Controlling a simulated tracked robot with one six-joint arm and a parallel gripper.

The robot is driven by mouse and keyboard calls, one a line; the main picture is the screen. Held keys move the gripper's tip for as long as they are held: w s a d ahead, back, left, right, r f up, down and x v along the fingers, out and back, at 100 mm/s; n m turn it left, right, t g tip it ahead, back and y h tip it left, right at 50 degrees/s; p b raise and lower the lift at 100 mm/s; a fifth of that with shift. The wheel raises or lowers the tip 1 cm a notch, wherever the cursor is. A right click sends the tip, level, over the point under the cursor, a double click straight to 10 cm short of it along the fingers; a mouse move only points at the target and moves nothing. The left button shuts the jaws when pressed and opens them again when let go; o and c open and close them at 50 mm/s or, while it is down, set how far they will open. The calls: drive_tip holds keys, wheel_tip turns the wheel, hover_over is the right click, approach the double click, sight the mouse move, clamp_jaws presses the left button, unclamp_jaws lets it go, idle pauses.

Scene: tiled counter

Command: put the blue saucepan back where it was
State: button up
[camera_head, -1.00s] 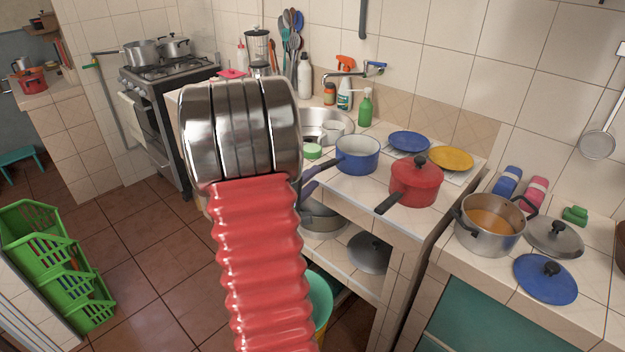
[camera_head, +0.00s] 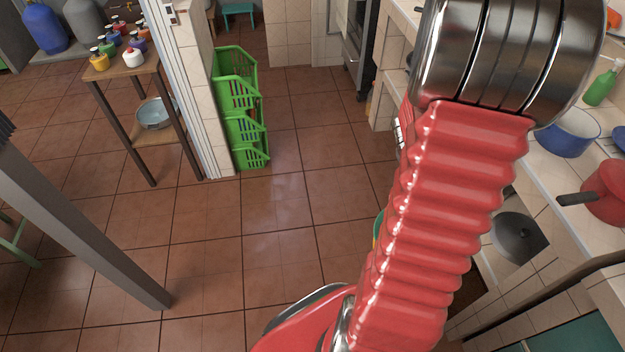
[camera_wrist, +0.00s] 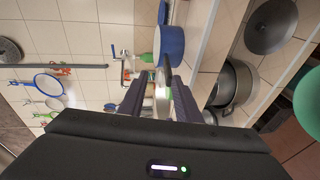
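The blue saucepan (camera_head: 566,132), pale inside, stands on the counter at the right edge of the head view. In the wrist view the saucepan (camera_wrist: 170,42) is just beyond my gripper (camera_wrist: 160,82). The two dark fingers are apart, one on each side of a gap. The pan's dark handle seems to point into this gap, but I cannot tell whether it lies between the fingertips. In the head view my red arm hides the gripper and the handle.
A red pan (camera_head: 608,192) stands near the saucepan, with a grey lid (camera_head: 518,236) on the shelf below. A green bottle (camera_head: 603,84) is behind. Green baskets (camera_head: 240,115) stand on the floor by a wall end. The tiled floor left of my arm is largely clear.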

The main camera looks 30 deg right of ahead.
drive_tip(key=w+a+r+n+t+y, duration=0.1)
drive_tip(key=a+y, duration=0.4)
drive_tip(key=a, duration=1.2)
drive_tip(key=w+a+r+n+t+y, duration=0.1)
drive_tip(key=w+a+t+y, duration=0.3)
drive_tip(key=a, duration=1.4)
drive_tip(key=w+a+r+n+t+y, duration=0.1)
drive_tip(key=w+a+r+t+y, duration=0.2)
drive_tip(key=a, duration=1.5)
drive_tip(key=t+y, duration=0.1)
drive_tip(key=y, duration=0.2)
drive_tip(key=shift+w, duration=0.2)
